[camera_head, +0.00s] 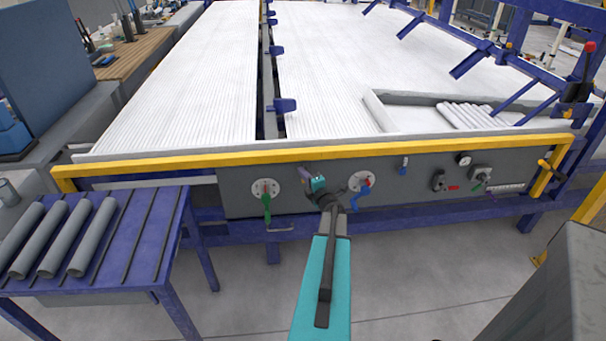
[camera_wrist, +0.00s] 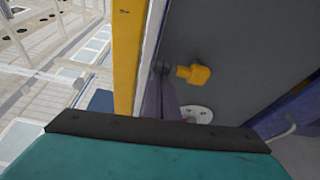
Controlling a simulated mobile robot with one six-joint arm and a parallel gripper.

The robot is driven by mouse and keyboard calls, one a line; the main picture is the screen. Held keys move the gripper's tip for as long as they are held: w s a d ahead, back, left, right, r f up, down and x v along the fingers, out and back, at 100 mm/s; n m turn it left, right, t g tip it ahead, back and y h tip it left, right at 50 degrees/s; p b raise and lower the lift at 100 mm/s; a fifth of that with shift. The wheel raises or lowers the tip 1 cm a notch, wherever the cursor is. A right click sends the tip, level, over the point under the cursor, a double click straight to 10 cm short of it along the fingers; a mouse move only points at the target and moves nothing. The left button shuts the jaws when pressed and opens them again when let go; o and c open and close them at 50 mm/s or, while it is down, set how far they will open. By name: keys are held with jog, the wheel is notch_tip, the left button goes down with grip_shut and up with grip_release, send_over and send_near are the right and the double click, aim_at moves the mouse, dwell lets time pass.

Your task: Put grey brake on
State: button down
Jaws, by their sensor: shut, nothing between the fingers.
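The grey front panel (camera_head: 330,208) of the long table carries a row of controls. I cannot tell which is the grey brake. My gripper (camera_head: 304,171) is shut and empty, between the green-handled valve (camera_head: 266,200) and the blue-handled valve (camera_head: 363,190), well left of the grey fittings. In the wrist view its purple fingers (camera_wrist: 161,98) are together, beside an orange-yellow knob (camera_wrist: 194,74) on the panel. A white disc (camera_wrist: 197,114) shows partly behind them.
A yellow rail (camera_head: 200,161) runs along the top of the panel. A blue side table (camera_head: 145,235) with several grey pipes (camera_head: 92,237) stands at left. A grey block (camera_head: 565,290) stands at lower right. The floor in front of the panel is clear.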

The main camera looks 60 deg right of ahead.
jog(key=shift+s+d, duration=0.1)
jog(key=w+a+b, duration=0.1)
jog(key=w+a, duration=0.2)
jog(key=b+v, duration=0.1)
jog(key=v, duration=0.8)
jog(key=shift+s+f, duration=0.25)
jog(key=shift+s, duration=0.05)
dwell(0.3)
jog(key=shift+a, duration=0.2)
dwell(0.3)
